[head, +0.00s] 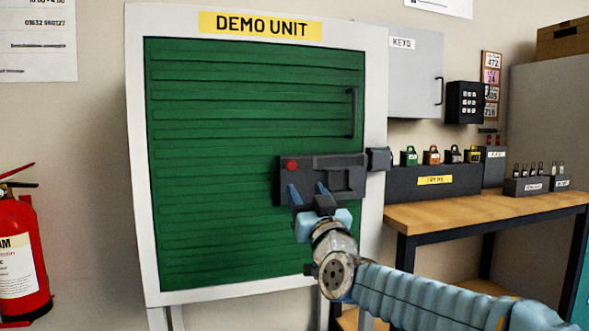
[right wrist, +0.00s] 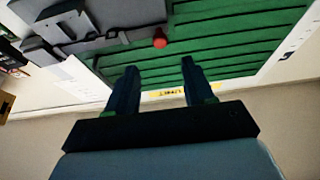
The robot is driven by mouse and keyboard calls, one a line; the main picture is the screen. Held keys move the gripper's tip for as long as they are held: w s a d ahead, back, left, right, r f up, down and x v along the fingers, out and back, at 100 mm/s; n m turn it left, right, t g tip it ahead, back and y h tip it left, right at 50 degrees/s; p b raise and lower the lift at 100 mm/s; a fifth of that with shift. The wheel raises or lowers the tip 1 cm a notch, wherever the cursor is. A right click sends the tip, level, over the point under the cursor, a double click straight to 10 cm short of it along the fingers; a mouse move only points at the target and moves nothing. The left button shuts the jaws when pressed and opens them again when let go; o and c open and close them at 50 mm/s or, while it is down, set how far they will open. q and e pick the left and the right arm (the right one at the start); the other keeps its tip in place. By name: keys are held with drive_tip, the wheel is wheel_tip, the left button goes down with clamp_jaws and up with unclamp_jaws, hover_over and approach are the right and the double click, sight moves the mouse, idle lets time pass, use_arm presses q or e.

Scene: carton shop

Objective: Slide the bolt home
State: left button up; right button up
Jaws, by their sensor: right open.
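A dark grey bolt assembly (head: 345,163) is mounted on the green door (head: 240,90) of the DEMO UNIT, low on its right side. Its red knob (head: 291,164) is at the left end. A dark keeper block (head: 379,159) sits on the white frame, just right of the assembly. I cannot tell whether a rod enters it. My right gripper (head: 309,189) is open, its fingers in front of the assembly's lower left part. In the right wrist view the red knob (right wrist: 160,41) shows beyond the open, empty fingers (right wrist: 159,65). My left gripper is not in view.
A black handle (head: 351,113) stands out from the door above the bolt. A wooden bench (head: 480,210) at the right holds a dark box with several padlocks. A grey key cabinet (head: 413,80) hangs above it. A red extinguisher (head: 20,255) stands at the far left.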

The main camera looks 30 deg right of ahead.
sight(292, 168)
drive_tip(key=p+x, duration=0.2)
drive_tip(key=x, duration=0.7)
drive_tip(key=shift+w, duration=0.3)
clamp_jaws()
